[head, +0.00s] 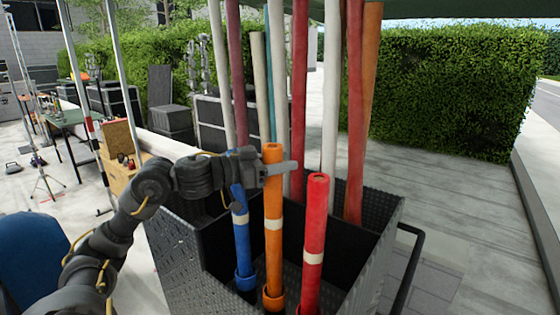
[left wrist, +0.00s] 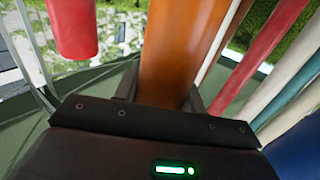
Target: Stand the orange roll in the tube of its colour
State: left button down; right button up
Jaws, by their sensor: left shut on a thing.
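The orange roll (head: 273,205) stands upright in the head view, with a pale band around its middle. My left gripper (head: 278,168) is shut on it near its top, and the left wrist view shows the orange roll (left wrist: 180,50) between the fingers. The roll's lower end meets the orange tube's rim (head: 273,299) inside the black cart; how deep it sits in the tube I cannot tell. My right gripper is not in view.
A blue roll (head: 241,235) stands in a blue-rimmed tube (head: 245,282) to the left. A red roll (head: 315,215) stands close on the right. Several tall rolls rise behind, in the black cart (head: 180,250). A hedge (head: 450,90) is beyond.

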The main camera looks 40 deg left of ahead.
aim_at(279, 178)
pick_arm(q)
jog(key=shift+f+b, duration=0.95)
jog(key=shift+f, duration=1)
jog(key=c, duration=0.7)
grip_release()
jog(key=shift+c, duration=0.2)
jog(key=shift+f, duration=0.1)
